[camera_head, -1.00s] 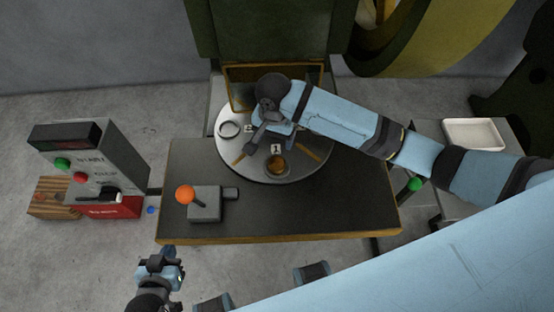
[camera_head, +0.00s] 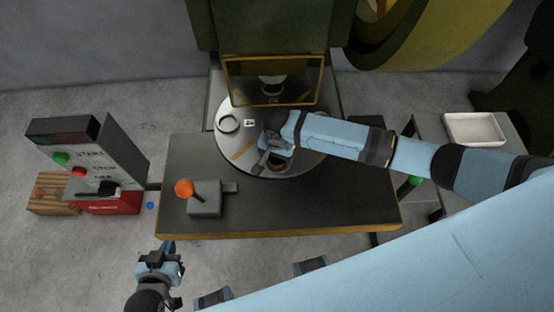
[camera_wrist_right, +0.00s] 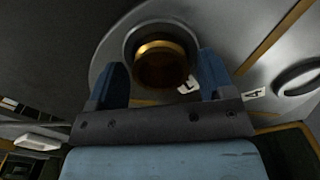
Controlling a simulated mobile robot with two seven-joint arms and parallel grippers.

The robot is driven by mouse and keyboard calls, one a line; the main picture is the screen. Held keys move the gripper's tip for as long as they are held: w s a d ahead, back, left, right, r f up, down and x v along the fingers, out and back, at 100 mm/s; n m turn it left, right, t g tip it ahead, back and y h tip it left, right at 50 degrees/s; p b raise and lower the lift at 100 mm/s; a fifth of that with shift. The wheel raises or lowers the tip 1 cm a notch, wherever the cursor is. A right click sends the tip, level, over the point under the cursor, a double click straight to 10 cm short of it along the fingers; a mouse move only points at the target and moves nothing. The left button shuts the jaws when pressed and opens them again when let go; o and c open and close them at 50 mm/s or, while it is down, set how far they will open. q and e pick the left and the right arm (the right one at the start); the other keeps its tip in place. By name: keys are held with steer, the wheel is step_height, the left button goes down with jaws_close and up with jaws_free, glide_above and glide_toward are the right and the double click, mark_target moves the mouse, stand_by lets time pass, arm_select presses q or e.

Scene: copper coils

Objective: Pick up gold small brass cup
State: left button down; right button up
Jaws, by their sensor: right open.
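The small gold brass cup (camera_wrist_right: 161,66) sits in a round dark-rimmed holder on the grey disc (camera_wrist_right: 108,55) in the right wrist view. In the head view the cup (camera_head: 280,162) is partly hidden by my right gripper (camera_head: 268,163). In the right wrist view my right gripper (camera_wrist_right: 162,85) is open, with a blue finger on each side of the cup's line. I cannot tell whether the fingers reach down beside the cup. My left gripper (camera_head: 168,252) is low at the left, off the table and away from the cup; its jaw opening is unclear.
The disc lies on a dark table (camera_head: 330,208) with an orange-knobbed joystick (camera_head: 203,196). An empty ring holder (camera_head: 228,123) is left on the disc. A gold-framed panel (camera_head: 273,80) stands behind. A control box (camera_head: 92,165) is left, a white tray (camera_head: 474,129) right.

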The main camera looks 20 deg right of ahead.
steer(key=shift+f, duration=0.1)
steer(key=c, duration=1)
steer(key=shift+c, duration=0.3)
